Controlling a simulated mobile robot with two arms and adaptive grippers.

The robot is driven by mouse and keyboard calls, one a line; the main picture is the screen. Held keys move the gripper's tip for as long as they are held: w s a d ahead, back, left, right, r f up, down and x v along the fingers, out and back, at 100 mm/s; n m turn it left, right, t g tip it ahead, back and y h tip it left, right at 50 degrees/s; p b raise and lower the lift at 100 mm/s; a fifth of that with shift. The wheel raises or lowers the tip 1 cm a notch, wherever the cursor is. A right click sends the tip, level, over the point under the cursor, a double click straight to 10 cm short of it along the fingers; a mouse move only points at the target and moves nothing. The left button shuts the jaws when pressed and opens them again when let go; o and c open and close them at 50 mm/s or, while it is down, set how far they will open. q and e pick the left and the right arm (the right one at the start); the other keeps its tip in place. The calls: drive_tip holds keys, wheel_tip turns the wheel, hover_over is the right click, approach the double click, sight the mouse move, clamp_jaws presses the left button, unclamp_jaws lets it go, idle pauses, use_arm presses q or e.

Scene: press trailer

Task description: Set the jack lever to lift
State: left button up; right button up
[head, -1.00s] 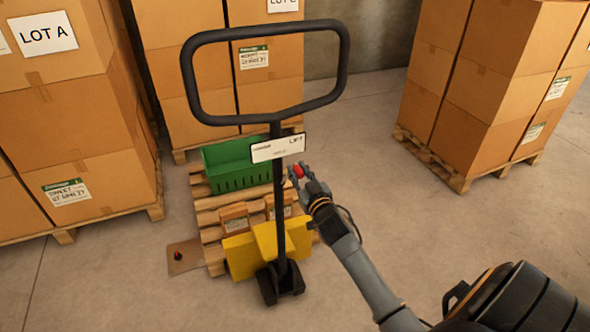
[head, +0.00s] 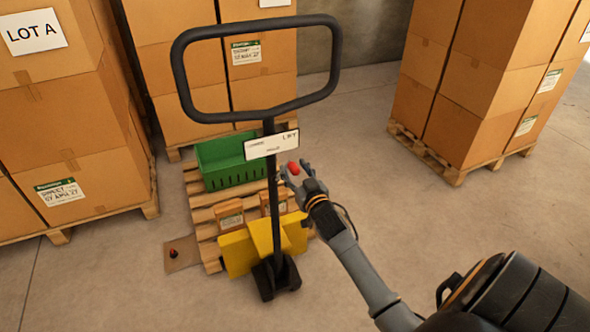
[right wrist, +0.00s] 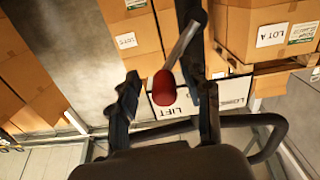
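The pallet jack has a black loop handle (head: 178,75) on an upright post, with a yellow base (head: 237,254) below. A white label plate (head: 271,143) on the post reads LIFT at its right end; the LOWER wording shows in the right wrist view. The jack lever has a red knob (head: 293,168) just below and right of the plate. In the right wrist view the knob (right wrist: 164,88) sits on a metal rod (right wrist: 186,42). My right gripper (right wrist: 163,100) is open, its fingers apart on either side of the knob. My left gripper is not in view.
A green crate (head: 232,178) and small boxes (head: 230,216) stand on the wooden pallet (head: 200,215) behind the post. Stacks of cartons stand left (head: 75,140), behind (head: 185,110) and right (head: 490,95). The floor (head: 370,150) between the jack and right stack is clear.

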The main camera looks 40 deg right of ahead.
drive_tip(key=shift+a+r, duration=0.1)
drive_tip(key=shift+r, duration=0.05)
drive_tip(key=v, duration=1.2)
idle(0.4)
drive_tip(key=s+a+f+n+g+y+p, duration=0.15)
drive_tip(key=s+a+f+g, duration=0.3)
drive_tip(key=f, duration=1.15)
drive_tip(key=s+a+f+g+y, duration=0.25)
drive_tip(key=s+a+f, duration=0.2)
drive_tip(key=f, duration=1.15)
drive_tip(key=s+a+f+n+g, duration=0.1)
drive_tip(key=s+a+f+g, duration=0.1)
drive_tip(key=s+f, duration=0.4)
drive_tip(key=s+a+f+n+g, duration=0.1)
drive_tip(key=s+f+g, duration=0.3)
drive_tip(key=s, duration=1.1)
drive_tip(key=s+a+f+n+g, duration=0.1)
drive_tip(key=s+a+f+g, duration=0.2)
drive_tip(key=s+f, duration=0.6)
drive_tip(key=shift+s+a+p, duration=0.25)
drive_tip(key=shift+s+p, duration=0.1)
drive_tip(key=shift+s, duration=0.5)
